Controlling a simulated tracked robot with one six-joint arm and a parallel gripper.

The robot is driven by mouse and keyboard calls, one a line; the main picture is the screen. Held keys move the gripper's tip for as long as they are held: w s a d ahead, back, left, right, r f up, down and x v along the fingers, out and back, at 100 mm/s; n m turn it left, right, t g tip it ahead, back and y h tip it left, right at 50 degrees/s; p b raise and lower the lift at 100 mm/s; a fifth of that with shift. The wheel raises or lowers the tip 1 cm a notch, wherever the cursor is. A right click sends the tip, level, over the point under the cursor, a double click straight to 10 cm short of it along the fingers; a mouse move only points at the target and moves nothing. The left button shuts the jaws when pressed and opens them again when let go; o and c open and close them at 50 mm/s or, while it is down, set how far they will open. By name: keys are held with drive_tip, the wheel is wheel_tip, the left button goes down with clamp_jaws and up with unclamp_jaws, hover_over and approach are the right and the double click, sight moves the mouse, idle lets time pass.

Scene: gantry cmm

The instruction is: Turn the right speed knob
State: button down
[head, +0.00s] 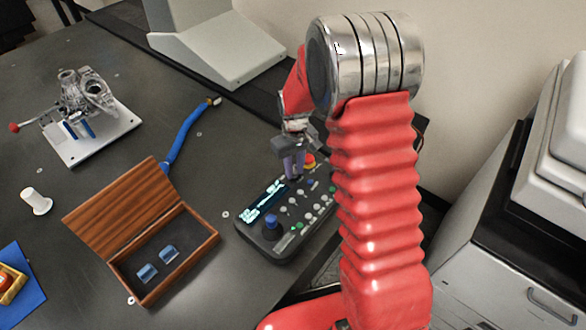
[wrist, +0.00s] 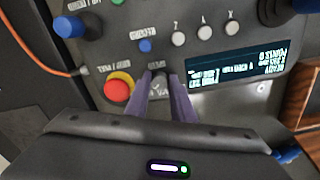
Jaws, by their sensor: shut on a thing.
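The dark control panel (head: 268,246) lies on the table with its joystick, buttons and lit display; it also fills much of the wrist view (wrist: 205,62). My gripper (head: 294,172) points down at the panel's far part. In the wrist view, the two purple fingers of my gripper (wrist: 159,82) are shut on a small dark speed knob (wrist: 158,76), one on each side. The fingers hide part of the knob, and its pointer cannot be made out. In the head view the knob is hidden by my gripper.
A red stop button (wrist: 117,91) with a yellow ring sits close beside the fingers. Blue joysticks (wrist: 69,26) (head: 271,223) stand up from the panel. An open wooden box (head: 205,246) with blue blocks lies to the left.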

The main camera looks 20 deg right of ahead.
sight(294, 171)
idle(0.4)
drive_tip(key=c, duration=1.5)
unclamp_jaws()
drive_tip(key=shift+c, duration=0.2)
drive_tip(key=shift+w, duration=0.1)
wheel_tip(294, 171, up, 14)
drive_tip(key=shift+f, duration=0.15)
